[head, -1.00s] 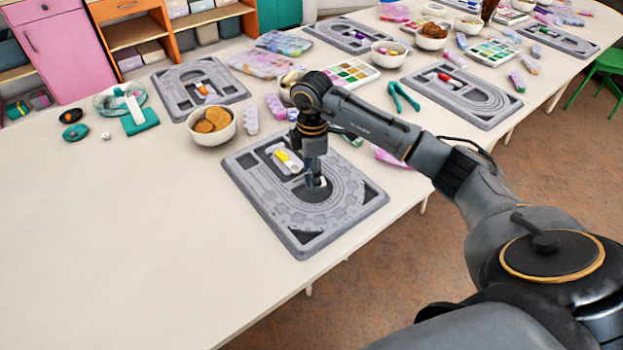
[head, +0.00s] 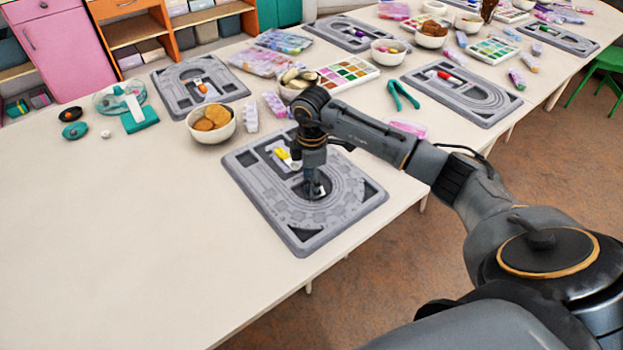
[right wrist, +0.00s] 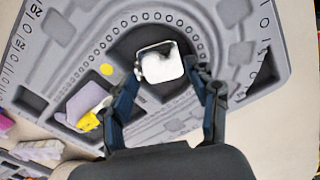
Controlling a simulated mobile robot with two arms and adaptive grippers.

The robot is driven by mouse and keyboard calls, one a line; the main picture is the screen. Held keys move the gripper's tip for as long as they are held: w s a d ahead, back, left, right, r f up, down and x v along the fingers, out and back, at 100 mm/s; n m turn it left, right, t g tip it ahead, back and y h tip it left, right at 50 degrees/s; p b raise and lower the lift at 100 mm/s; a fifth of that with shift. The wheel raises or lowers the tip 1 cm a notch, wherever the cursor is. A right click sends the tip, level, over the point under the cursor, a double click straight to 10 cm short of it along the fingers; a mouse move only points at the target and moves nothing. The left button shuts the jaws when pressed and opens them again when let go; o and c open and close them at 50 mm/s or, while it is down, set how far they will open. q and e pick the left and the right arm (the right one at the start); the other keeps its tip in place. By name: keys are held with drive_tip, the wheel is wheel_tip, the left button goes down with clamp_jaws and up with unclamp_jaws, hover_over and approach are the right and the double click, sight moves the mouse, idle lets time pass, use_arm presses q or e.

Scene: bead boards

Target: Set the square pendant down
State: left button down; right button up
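My left gripper is not in view.
A yellow piece (right wrist: 90,121) and a pale lilac piece (right wrist: 86,102) lie in a board compartment. A bowl (head: 211,124) stands behind the board, with green pliers (head: 402,95) to the right.

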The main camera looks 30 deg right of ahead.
drive_tip(key=shift+o, duration=0.6)
drive_tip(key=shift+f, duration=0.2)
drive_tip(key=shift+r, duration=0.1)
drive_tip(key=shift+r, duration=0.15)
wheel_tip(320, 180, up, 13)
